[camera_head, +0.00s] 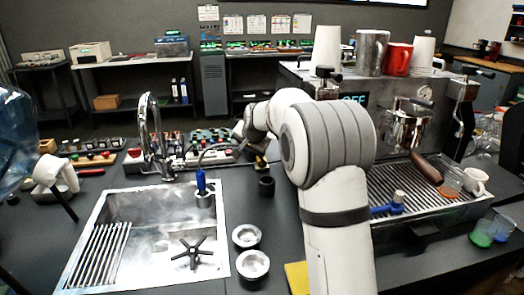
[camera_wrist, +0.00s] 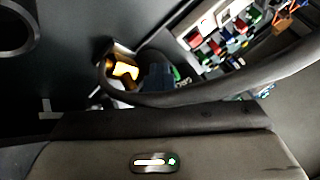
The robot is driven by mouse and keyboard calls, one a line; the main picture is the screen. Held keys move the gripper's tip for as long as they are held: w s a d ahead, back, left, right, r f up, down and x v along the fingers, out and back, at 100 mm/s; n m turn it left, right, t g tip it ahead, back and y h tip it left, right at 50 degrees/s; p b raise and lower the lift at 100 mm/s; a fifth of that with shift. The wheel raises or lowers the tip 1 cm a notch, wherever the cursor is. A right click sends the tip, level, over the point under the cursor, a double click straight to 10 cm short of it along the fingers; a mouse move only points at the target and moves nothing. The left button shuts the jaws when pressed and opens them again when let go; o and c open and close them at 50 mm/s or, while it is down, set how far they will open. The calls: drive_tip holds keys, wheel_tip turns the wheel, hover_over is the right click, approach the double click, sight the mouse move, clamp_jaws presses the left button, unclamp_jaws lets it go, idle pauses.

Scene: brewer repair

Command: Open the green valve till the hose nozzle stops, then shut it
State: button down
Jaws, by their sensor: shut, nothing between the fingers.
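A blue hose nozzle (camera_head: 201,181) stands upright in a metal cup at the sink's right rim, with a grey hose arching from its top toward my gripper. My gripper (camera_head: 259,152) is shut and empty behind the counter's black cup; its fingertips are small and partly hidden by my arm. In the wrist view a dark hose (camera_wrist: 200,95) crosses in front of the camera. Behind it are a dark blue fitting (camera_wrist: 158,76) and a small green piece (camera_wrist: 176,73), possibly the green valve. I cannot tell its handle position or whether my gripper touches it.
The sink (camera_head: 150,235) with a tall faucet (camera_head: 150,130) is at left. Two metal bowls (camera_head: 252,264) and a black cup (camera_head: 266,186) stand on the counter. The espresso machine (camera_head: 400,130) fills the right. Trays of small parts (camera_head: 90,150) line the back.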

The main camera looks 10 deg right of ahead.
drive_tip(key=shift+w+a+r, duration=0.1)
drive_tip(key=shift+w+r, duration=0.05)
drive_tip(key=shift+r, duration=0.1)
idle(0.4)
